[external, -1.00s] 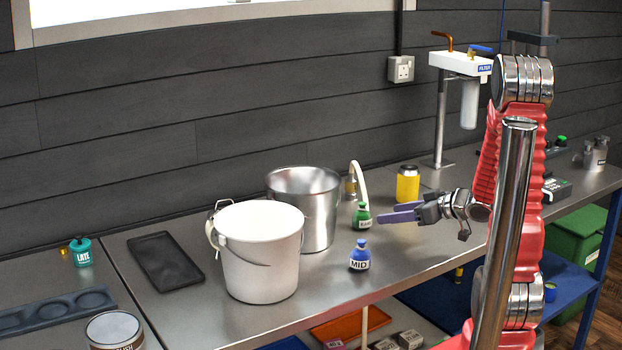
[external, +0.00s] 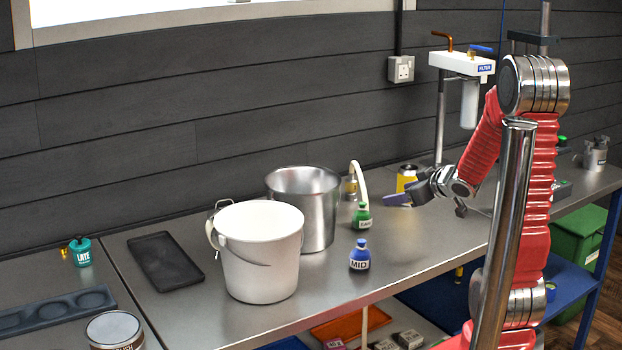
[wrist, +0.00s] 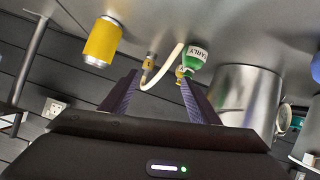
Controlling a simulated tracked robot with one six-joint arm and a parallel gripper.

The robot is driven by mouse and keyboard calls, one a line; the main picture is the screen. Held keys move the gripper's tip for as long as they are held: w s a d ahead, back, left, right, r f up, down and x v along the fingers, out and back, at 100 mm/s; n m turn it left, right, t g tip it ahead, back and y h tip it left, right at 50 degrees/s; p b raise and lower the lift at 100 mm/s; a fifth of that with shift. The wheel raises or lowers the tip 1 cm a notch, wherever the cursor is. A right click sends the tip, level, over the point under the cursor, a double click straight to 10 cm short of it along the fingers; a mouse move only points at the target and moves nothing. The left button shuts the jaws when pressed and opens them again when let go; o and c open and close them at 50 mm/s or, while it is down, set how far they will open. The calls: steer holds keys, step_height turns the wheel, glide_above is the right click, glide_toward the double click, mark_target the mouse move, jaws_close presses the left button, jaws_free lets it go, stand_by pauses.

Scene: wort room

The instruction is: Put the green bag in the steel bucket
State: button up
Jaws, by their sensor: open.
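The green bag (external: 362,216), a small tied pouch with a white label, stands on the steel bench just right of the steel bucket. In the wrist view the bag (wrist: 194,62) is labelled EARLY and lies ahead, between and beyond my fingertips, nearer the right one. The steel bucket (external: 318,222) stands open behind the white bucket; it also shows in the wrist view (wrist: 247,95) right of the bag. My gripper (external: 397,199) is open and empty, above the bench to the right of the bag, apart from it.
A white bucket (external: 258,270) stands in front of the steel bucket. A blue bag (external: 360,256) marked MID stands near the front edge. A yellow can (external: 405,176) is behind my gripper. A pale hose (external: 357,176) arches behind the green bag.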

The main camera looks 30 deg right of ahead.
steer(key=s+a+r+m+g+h, duration=0.3)
steer(key=s+r, duration=0.3)
steer(key=s, duration=0.1)
steer(key=s+a+g+y, duration=0.3)
steer(key=s+a, duration=1)
steer(key=s, duration=0.1)
steer(key=shift+s+r+n+g, duration=0.2)
steer(key=shift+r+n+g, duration=0.1)
steer(key=shift+g, duration=0.1)
steer(key=shift+o, duration=0.6)
steer(key=shift+f, duration=0.1)
